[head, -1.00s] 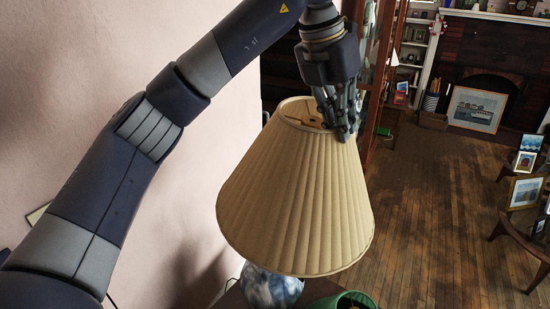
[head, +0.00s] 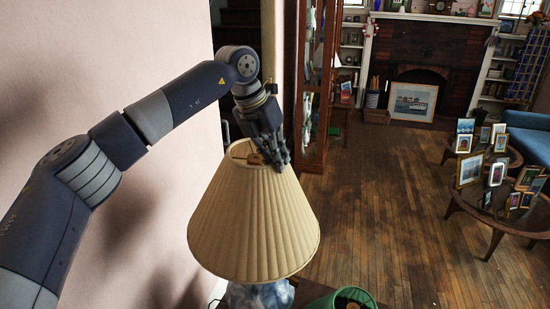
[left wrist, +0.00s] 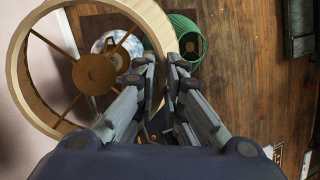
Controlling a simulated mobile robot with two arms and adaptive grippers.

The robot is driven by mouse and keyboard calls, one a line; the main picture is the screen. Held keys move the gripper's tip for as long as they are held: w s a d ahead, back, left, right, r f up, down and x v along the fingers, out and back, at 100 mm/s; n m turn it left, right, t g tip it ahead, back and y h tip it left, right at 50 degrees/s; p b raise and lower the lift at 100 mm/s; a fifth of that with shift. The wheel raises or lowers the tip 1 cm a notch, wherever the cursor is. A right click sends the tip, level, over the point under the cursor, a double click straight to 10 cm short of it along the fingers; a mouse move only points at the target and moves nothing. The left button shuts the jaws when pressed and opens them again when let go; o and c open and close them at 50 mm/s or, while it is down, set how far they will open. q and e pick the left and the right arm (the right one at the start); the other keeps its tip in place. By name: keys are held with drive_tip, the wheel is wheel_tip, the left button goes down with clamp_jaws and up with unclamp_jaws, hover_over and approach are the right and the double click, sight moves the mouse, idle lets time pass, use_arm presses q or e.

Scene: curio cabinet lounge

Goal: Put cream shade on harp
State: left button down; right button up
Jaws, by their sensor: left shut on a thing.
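My left gripper (head: 278,166) is shut on the top rim of the cream pleated shade (head: 253,226). The shade is upright, wide end down. In the left wrist view, the fingers (left wrist: 160,78) are at the right side of the shade's ring (left wrist: 18,62), and its brass spokes and round hub (left wrist: 95,73) show inside. The blue-and-white lamp base (head: 258,296) shows below the shade in the head view. In the left wrist view, part of the base (left wrist: 124,42) shows right of the hub. My right gripper is not in view.
A green shade (head: 345,299) stands close to the right of the lamp base. The pink wall (head: 110,60) is close on the left. A tall wooden cabinet (head: 318,85) stands behind. Low tables with several picture frames (head: 488,170) are at the right, past open wooden floor.

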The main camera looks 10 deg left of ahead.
sight(273, 177)
use_arm(q)
drive_tip(key=f+b, duration=0.1)
drive_tip(key=a+f+b, duration=0.1)
drive_tip(key=f, duration=0.1)
drive_tip(key=shift+f+h, duration=0.25)
drive_tip(key=shift+h, duration=0.05)
drive_tip(key=shift+f+b, duration=0.6)
drive_tip(key=shift+f, duration=0.2)
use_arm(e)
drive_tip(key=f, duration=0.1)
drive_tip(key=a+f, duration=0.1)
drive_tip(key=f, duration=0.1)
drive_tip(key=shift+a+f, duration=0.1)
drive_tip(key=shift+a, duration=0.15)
use_arm(q)
drive_tip(key=shift+s, duration=0.1)
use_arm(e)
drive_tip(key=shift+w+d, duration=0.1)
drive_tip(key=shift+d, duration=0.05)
use_arm(q)
drive_tip(key=shift+f, duration=0.15)
